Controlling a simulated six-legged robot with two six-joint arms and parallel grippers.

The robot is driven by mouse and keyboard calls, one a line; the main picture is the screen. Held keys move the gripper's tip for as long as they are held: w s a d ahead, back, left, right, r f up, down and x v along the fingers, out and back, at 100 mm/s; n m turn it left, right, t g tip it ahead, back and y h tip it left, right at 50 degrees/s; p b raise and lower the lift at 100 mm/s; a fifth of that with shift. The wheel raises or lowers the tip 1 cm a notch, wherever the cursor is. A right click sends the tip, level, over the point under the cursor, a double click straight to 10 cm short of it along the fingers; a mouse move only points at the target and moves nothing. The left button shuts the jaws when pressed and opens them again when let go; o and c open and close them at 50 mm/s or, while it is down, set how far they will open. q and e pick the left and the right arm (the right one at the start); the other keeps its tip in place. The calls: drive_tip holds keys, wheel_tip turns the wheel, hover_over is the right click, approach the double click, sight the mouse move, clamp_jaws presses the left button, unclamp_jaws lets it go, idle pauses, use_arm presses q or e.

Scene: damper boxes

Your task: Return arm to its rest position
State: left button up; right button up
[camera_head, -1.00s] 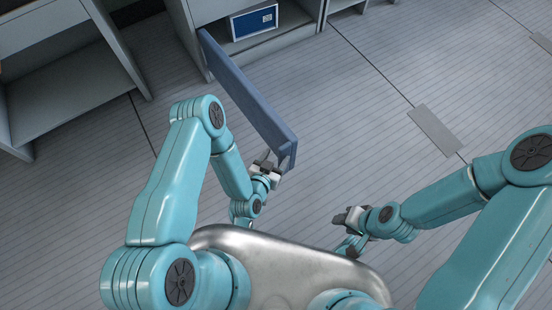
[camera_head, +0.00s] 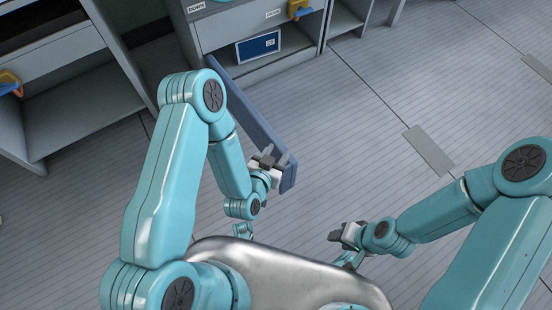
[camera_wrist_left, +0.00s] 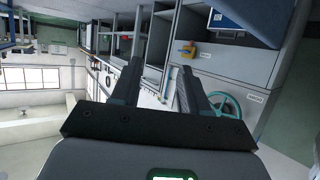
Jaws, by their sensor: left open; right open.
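My left gripper (camera_head: 268,160) is in the middle of the head view, with its arm bent down from the left. It is open, and its two fingers stand apart with nothing between them in the left wrist view (camera_wrist_left: 158,85). It is beside the near end of a long blue panel (camera_head: 250,118); I cannot tell whether they touch. My right gripper (camera_head: 345,236) is open and low over the floor, right of the left one, and holds nothing that I can see.
The blue panel slants from a grey cabinet (camera_head: 230,30) at the back. A blue box (camera_head: 258,47) sits in that cabinet's opening. Another cabinet (camera_head: 75,65) with an orange-yellow handle (camera_head: 10,83) stands at the left. A teal wheel (camera_wrist_left: 226,112) shows in the wrist view.

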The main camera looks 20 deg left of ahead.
use_arm(q)
drive_tip(key=shift+r, duration=0.7)
drive_tip(key=s+f+n+g+h, duration=0.1)
drive_tip(key=s+f+n+g, duration=0.15)
drive_tip(key=s+g, duration=0.55)
drive_tip(key=s+f+n+g+h, duration=0.1)
drive_tip(key=s+f+g, duration=0.35)
drive_tip(key=s, duration=0.45)
wheel_tip(320, 180, up, 25)
drive_tip(key=p, duration=2.5)
drive_tip(key=shift+s+r, duration=0.15)
drive_tip(key=shift+g, duration=0.25)
